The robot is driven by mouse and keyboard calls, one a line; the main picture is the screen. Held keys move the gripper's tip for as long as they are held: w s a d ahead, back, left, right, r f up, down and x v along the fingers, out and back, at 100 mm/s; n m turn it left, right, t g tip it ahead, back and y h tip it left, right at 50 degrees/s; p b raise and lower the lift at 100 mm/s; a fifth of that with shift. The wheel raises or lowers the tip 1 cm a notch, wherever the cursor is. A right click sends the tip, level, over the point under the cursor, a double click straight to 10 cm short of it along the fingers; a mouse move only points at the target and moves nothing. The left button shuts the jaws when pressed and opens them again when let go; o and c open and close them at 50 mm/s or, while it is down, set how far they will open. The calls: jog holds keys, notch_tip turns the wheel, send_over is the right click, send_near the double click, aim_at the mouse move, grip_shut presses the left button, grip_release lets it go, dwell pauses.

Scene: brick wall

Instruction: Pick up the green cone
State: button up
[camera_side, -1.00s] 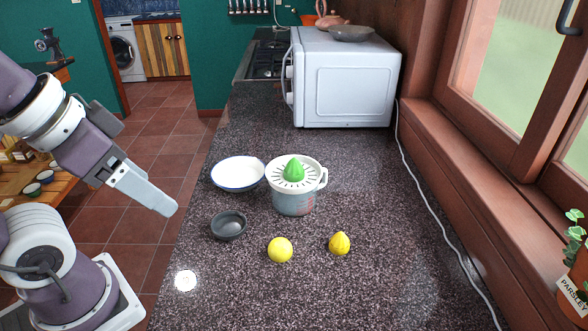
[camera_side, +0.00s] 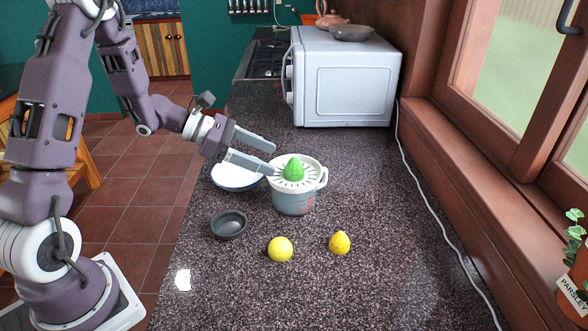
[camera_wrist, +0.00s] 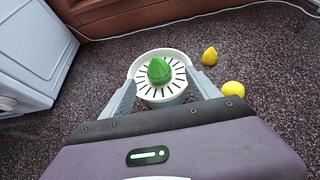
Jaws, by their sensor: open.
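The green cone (camera_side: 293,169) is the reamer on top of a white slotted juicer (camera_side: 293,202) with a clear jug below and a handle on its right. In the wrist view the green cone (camera_wrist: 159,71) lies ahead, between the two fingers in the picture. My gripper (camera_side: 274,159) is open and empty. Its fingertips are just left of the cone, by the juicer's rim, and no contact with the cone shows. The open fingers also show in the wrist view (camera_wrist: 163,84), on both sides of the juicer (camera_wrist: 145,93).
A white plate (camera_side: 236,186) lies under the gripper, left of the juicer. A dark bowl (camera_side: 229,225), a lemon (camera_side: 280,249) and a second lemon (camera_side: 340,243) stand in front. A microwave (camera_side: 345,85) is behind. The right of the counter is mostly clear, with a white cable (camera_side: 440,225).

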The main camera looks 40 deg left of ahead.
aim_at(288, 163)
jog(key=x, duration=0.6)
jog(key=shift+w+f, duration=0.15)
jog(key=shift+w, duration=0.15)
jog(key=c, duration=1.4)
